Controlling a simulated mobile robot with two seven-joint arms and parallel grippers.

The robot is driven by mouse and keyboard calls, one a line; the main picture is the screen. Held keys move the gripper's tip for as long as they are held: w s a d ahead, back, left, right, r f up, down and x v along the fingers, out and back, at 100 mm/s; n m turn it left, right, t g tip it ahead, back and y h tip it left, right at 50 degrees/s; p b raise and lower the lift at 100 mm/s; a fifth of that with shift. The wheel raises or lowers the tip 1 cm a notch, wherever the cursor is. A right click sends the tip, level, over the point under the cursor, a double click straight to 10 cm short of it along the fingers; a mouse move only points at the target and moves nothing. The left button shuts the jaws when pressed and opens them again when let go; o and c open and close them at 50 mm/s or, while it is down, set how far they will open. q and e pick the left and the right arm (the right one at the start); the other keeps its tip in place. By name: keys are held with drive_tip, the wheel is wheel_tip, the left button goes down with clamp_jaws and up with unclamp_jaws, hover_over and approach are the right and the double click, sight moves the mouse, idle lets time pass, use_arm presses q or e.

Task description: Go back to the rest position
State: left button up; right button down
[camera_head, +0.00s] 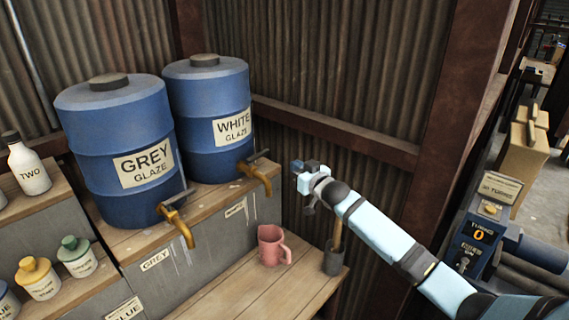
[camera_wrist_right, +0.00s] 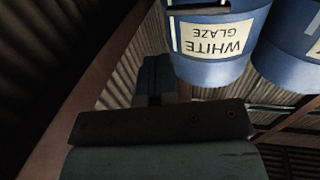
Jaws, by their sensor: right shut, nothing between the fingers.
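My right arm comes in from the lower right in the head view. Its gripper (camera_head: 299,167) is raised in front of the corrugated wall, to the right of the white glaze barrel (camera_head: 205,112). The gripper is shut and empty, apart from anything around it. In the right wrist view the gripper (camera_wrist_right: 155,80) shows dark at the middle, with the white glaze barrel (camera_wrist_right: 208,62) upside down beyond it. My left gripper is in neither view.
A grey glaze barrel (camera_head: 117,150) with a brass tap (camera_head: 177,222) stands left. A pink jug (camera_head: 270,246) and a dark cup (camera_head: 334,260) are on the wooden bench (camera_head: 262,295). Bottles (camera_head: 27,166) and small jars (camera_head: 38,279) stand left. A blue counter machine (camera_head: 474,247) is at right.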

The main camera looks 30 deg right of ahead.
drive_tip(key=s+a+f+n+g+y+p, duration=0.1)
drive_tip(key=s+a+f+g, duration=0.1)
drive_tip(key=s+a+f, duration=0.45)
drive_tip(key=s+a+f+g+p, duration=0.1)
drive_tip(key=s+a+f, duration=0.2)
drive_tip(key=s+f, duration=0.6)
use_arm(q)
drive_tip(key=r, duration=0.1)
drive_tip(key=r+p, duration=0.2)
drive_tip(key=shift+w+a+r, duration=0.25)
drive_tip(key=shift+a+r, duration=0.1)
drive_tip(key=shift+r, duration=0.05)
use_arm(e)
drive_tip(key=s+a+f+g, duration=0.1)
drive_tip(key=s+a, duration=0.3)
drive_tip(key=s, duration=0.4)
drive_tip(key=s+a+f+g, duration=0.1)
drive_tip(key=s+a+f, duration=0.2)
drive_tip(key=s, duration=0.5)
drive_tip(key=s+a+f+g, duration=0.1)
drive_tip(key=s+a+f, duration=0.2)
drive_tip(key=s, duration=0.5)
drive_tip(key=shift+s+a+f+n+g, duration=0.3)
drive_tip(key=shift+s+a+f+g, duration=0.1)
drive_tip(key=shift+a, duration=0.4)
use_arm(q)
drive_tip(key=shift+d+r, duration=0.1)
